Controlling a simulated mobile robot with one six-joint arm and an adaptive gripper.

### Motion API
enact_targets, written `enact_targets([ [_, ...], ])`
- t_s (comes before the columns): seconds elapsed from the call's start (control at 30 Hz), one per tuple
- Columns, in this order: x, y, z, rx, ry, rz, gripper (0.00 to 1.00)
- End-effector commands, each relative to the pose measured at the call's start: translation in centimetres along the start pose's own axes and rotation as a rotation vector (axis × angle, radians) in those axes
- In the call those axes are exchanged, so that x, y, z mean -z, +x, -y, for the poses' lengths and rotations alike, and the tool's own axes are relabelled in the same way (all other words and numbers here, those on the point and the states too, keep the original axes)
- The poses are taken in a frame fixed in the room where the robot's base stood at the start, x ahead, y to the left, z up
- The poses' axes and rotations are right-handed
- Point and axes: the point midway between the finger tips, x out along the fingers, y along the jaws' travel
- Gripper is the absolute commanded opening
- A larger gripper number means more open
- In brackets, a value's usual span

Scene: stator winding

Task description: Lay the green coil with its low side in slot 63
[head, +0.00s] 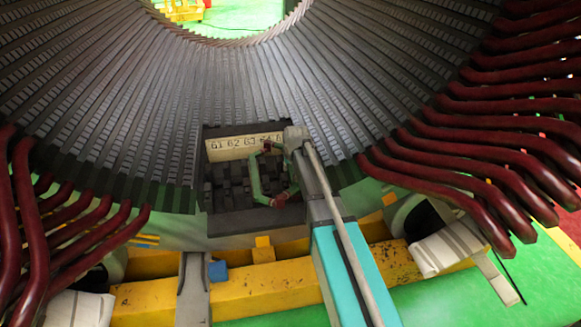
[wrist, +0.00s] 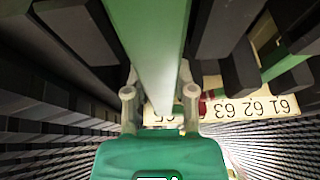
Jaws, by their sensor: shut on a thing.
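The green coil (head: 255,180) shows in the head view as a bent green loop in front of the number plate (head: 232,148), with brownish-red patches on it. In the wrist view a long straight side of the coil (wrist: 155,45) runs from the top edge down between the two fingers. My gripper (wrist: 160,98) is shut on this side. In the head view my arm hides part of the coil and the right end of the plate. The plate shows upside down in the wrist view (wrist: 250,107), with 61, 62, 63 and 65 readable. I cannot tell whether the low side is inside slot 63.
Grey stator teeth (head: 110,95) curve around the work spot and stand close on both sides in the wrist view. Dark red coils (head: 480,160) stick out at right and left (head: 70,235). A yellow beam (head: 230,290) crosses below.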

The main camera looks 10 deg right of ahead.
Motion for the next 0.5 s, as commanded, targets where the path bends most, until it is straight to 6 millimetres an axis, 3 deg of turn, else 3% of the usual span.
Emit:
enact_targets([
  [0.5, -0.46, 1.08, -0.02, 0.004, 0.002, -0.001, 0.0],
])
